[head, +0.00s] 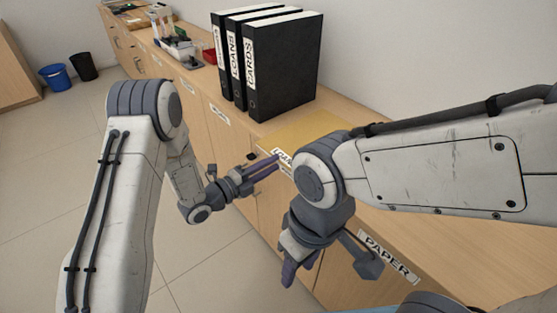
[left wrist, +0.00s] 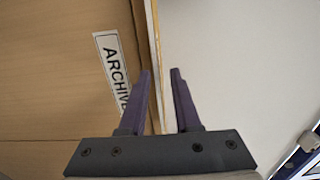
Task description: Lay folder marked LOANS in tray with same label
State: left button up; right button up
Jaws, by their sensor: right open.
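A flat yellow piece (head: 305,130) lies on the counter in front of the binders. A white label starting "LOA" (head: 282,157) shows at its near edge; my right arm hides the rest, and I cannot tell whether it is the folder or the tray. A black upright binder marked LOANS (head: 234,58) stands between two others. My left gripper (head: 278,165) is at the counter's front edge, close to that label. My right gripper (head: 330,278) is open and empty, low before the cabinet fronts.
A binder marked CARDS (head: 285,70) stands right of the LOANS binder. Cabinet fronts carry labels, among them PAPER (head: 388,256) and one beginning "ARCHIV" (left wrist: 112,72). A small red item (head: 209,57) and a holder sit farther along the counter. Two bins (head: 55,77) stand on the open floor.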

pick_arm(q)
jog(key=shift+b+x, duration=0.3)
jog(key=shift+x, duration=0.75)
jog(key=shift+c, duration=0.2)
grip_shut()
dwell(0.5)
notch_tip(320, 180, up, 2)
jog(key=shift+r+p, duration=0.25)
jog(key=shift+p, duration=0.5)
jog(key=shift+a, duration=0.1)
